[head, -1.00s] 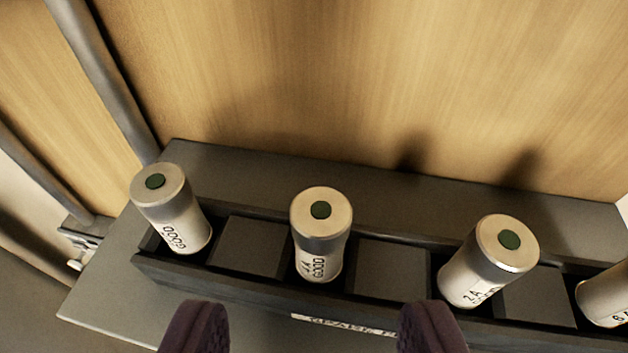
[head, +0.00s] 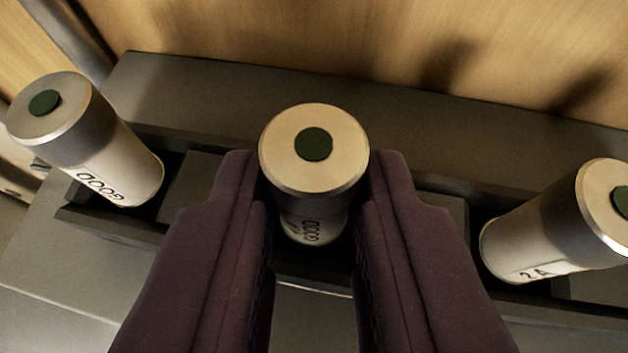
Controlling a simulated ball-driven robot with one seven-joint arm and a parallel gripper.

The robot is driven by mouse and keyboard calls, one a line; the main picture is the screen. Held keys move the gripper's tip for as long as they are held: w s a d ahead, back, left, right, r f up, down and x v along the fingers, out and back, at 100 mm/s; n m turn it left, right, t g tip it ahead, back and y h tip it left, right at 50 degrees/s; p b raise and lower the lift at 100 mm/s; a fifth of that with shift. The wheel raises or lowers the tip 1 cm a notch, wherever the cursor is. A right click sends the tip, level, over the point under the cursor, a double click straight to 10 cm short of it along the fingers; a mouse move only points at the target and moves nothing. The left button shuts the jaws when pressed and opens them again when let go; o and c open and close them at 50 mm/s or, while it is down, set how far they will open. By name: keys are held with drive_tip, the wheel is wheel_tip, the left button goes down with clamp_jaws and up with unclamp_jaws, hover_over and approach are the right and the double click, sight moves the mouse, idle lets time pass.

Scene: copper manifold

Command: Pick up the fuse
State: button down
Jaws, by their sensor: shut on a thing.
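A fuse (head: 313,148) stands in the middle of the head view, a pale metal cylinder with a green dot on its cap and the word GOOD on its label. My gripper (head: 314,190) has its two dark purple fingers on either side of this fuse and is shut on it. The fuse still sits in its slot in the dark rack (head: 110,222). The fingers hide the sides of its lower body.
A second GOOD fuse (head: 95,140) stands at the left, and a fuse marked 2 A (head: 555,228) at the right, both in the rack. A grey ledge (head: 290,95) and a wooden panel (head: 300,35) lie behind.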

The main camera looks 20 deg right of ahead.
sight(316, 102)
drive_tip(key=shift+r, duration=0.55)
drive_tip(key=shift+s+a+r+b, duration=0.1)
drive_tip(key=shift+s+r+b, duration=0.15)
drive_tip(key=shift+r, duration=0.35)
drive_tip(key=shift+s+a+r+b, duration=0.1)
drive_tip(key=shift+s+r+b, duration=0.1)
drive_tip(key=shift+r, duration=0.4)
drive_tip(key=s+a+b, duration=0.2)
drive_tip(key=s, duration=0.5)
drive_tip(key=s+a+r+b, duration=0.1)
drive_tip(key=s+a+b, duration=0.1)
drive_tip(key=s, duration=0.5)
drive_tip(key=shift+s+r, duration=0.25)
